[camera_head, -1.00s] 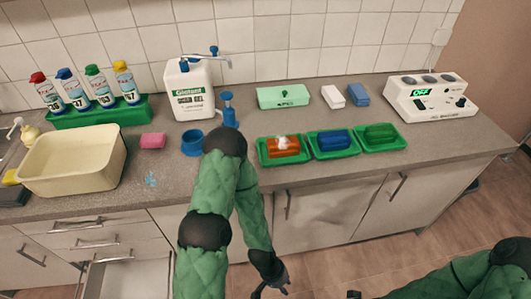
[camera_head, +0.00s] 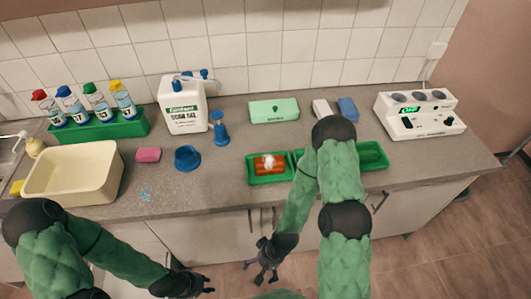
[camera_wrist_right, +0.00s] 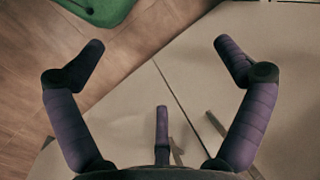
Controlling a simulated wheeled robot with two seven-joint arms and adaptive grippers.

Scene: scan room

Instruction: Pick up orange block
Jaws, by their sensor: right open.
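The orange block (camera_head: 266,164) lies in the left green tray (camera_head: 254,178) on the counter, with a whitish patch on its top. My right gripper (camera_head: 264,276) hangs in front of the cabinets, below the counter edge and apart from the block. In the right wrist view my right gripper (camera_wrist_right: 160,50) is open, with nothing between its fingers; the block is not seen there. My left gripper (camera_head: 207,286) is low, left of the right one, and its fingers are too small and dark to read.
My right arm hides most of the middle tray; the right green tray (camera_head: 374,162) shows beside it. Counter in front of the basin is mostly clear.

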